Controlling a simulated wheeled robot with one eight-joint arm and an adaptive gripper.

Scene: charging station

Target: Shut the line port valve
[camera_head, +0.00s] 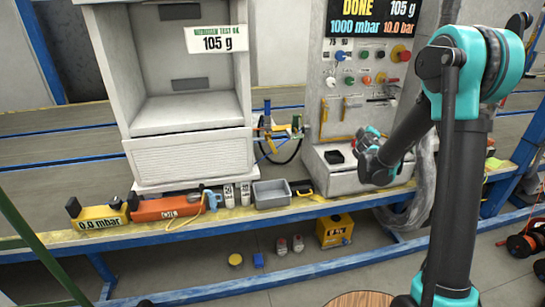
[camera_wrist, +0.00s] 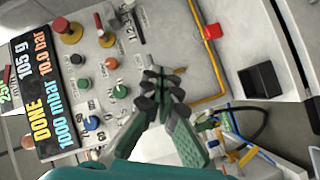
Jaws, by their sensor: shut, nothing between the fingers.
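A cluster of small valves and fittings with coloured hoses (camera_head: 278,132) sits between the white cabinet and the control panel in the head view. It also shows at the lower right of the wrist view (camera_wrist: 228,142), with blue, yellow and green parts. I cannot tell which handle is the line port valve or how far it is turned. My gripper (camera_head: 368,140) is in front of the control panel, to the right of the cluster and apart from it. In the wrist view the fingers (camera_wrist: 163,88) are together and empty.
The control panel (camera_head: 342,105) carries knobs and a display reading DONE, 105 g, 1000 mbar, 10.0 bar. A black tray (camera_wrist: 260,80) is on the ledge. The bench (camera_head: 228,216) holds a grey bin (camera_head: 272,194), an orange tool (camera_head: 165,208) and a yellow gauge (camera_head: 100,219).

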